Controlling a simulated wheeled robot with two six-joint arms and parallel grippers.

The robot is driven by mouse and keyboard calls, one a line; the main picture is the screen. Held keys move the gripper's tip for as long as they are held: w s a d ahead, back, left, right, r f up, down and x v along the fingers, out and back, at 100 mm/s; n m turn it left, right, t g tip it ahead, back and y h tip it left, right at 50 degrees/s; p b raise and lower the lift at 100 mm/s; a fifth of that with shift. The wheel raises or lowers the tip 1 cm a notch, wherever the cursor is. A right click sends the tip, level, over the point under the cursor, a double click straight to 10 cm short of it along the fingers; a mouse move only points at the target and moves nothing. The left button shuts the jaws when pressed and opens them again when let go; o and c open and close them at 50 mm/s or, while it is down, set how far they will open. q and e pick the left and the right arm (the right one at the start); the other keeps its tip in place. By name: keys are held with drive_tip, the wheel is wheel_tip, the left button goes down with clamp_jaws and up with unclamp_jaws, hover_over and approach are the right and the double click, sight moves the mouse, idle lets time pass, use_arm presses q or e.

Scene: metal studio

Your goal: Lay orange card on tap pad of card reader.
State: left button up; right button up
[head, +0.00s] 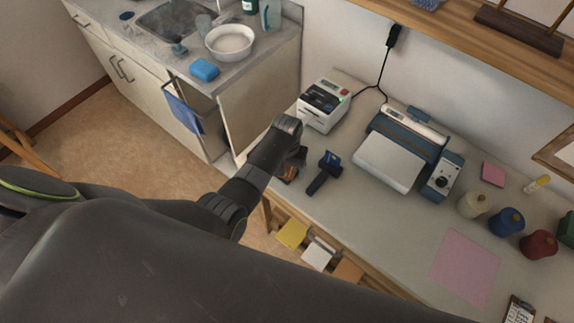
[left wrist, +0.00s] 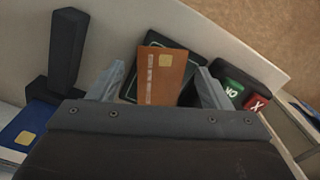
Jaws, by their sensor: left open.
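The orange card (left wrist: 165,75), with a gold chip, lies over the dark, green-outlined tap pad (left wrist: 195,68) of the card reader in the left wrist view. The reader's green OK key (left wrist: 231,89) and red X key (left wrist: 256,103) show to the right. My left gripper (left wrist: 165,88) is open, with a finger on each side of the card and a gap to each. The card's near end is hidden by the gripper body. In the head view my left gripper (head: 297,160) is low over the counter's front edge and hides most of the reader. My right gripper is not in view.
A black stand (head: 319,183) with a blue card (head: 333,157) is right of the gripper in the head view. A white device (head: 325,106) with keys stands behind. A blue-and-white machine (head: 388,160) is farther right. The counter's front edge is close by.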

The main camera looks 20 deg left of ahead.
sight(287, 171)
use_arm(q)
drive_tip(key=shift+a+r, duration=0.1)
wheel_tip(287, 171, up, 17)
drive_tip(key=p, duration=0.1)
drive_tip(key=shift+r, duration=0.15)
idle(0.8)
